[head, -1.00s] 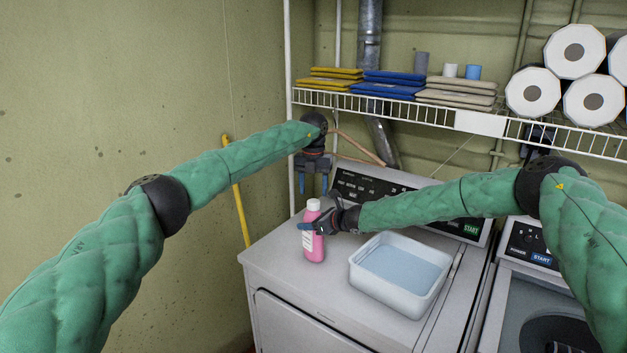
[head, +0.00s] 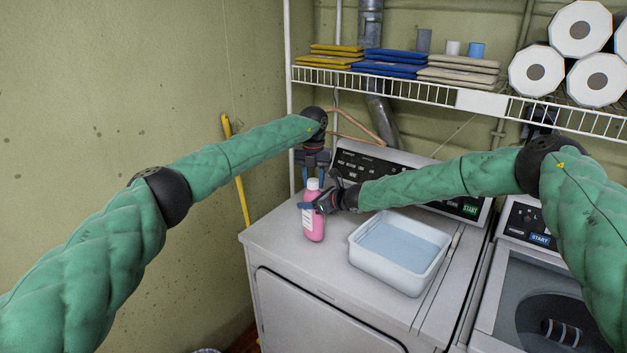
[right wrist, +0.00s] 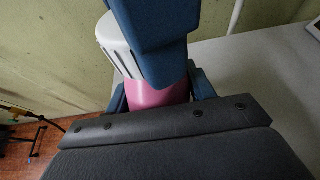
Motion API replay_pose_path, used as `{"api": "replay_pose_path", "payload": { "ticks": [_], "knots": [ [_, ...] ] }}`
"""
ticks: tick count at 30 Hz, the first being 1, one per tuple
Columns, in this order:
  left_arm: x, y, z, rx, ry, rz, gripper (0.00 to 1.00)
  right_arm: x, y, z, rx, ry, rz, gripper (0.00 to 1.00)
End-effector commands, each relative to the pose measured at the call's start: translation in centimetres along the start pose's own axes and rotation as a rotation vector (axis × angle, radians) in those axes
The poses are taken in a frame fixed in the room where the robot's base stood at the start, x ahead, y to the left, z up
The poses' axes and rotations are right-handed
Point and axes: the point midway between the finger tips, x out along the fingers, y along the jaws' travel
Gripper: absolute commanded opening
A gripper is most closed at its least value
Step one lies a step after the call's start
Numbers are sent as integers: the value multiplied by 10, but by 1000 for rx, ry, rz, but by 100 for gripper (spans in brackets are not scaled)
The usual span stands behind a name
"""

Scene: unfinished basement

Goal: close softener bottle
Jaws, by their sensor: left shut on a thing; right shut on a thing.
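The softener bottle (head: 314,223) is pink with a pale label and stands upright on the white machine top. Its white cap (head: 312,184) sits at the bottle's top and also shows in the right wrist view (right wrist: 117,45), partly hidden by blue finger parts. My left gripper (head: 312,178) points down from above and is shut on the cap, its blue fingers at the cap's sides. My right gripper (head: 313,206) comes in from the right and is shut on the bottle's upper body, just below the cap. In the right wrist view the pink body (right wrist: 155,94) lies between its fingers.
A white basin (head: 355,260) of bluish water stands right of the bottle, below my right forearm. A control panel rises behind, under a wire shelf (head: 480,100) with folded cloths and rolls. An open-topped machine (head: 490,315) is at right. The machine top's front left is clear.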

Motion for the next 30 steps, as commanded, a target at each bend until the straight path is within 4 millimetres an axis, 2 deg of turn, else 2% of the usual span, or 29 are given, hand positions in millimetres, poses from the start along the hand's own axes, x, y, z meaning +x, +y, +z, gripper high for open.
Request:
{"api": "replay_pose_path", "payload": {
  "ticks": [4,5,7,9,20,25,30],
  "knots": [
    [0,0,0,0,0,0,7,0,0,1,0,-1,0,0],
    [0,0,0,0,0,0,36,0,0,1,0,-1,0,0],
    [0,0,0,0,0,0,50,0,0,1,0,-1,0,0],
    [0,0,0,0,0,0,60,0,0,1,0,-1,0,0],
    [-5,0,0,0,-1,0,60,0,0,1,0,-1,0,0],
    [-27,0,1,0,-2,0,60,0,0,1,0,-1,0,0],
    [-60,0,1,-1,-2,0,60,0,0,1,0,-1,0,0]
  ]
}}
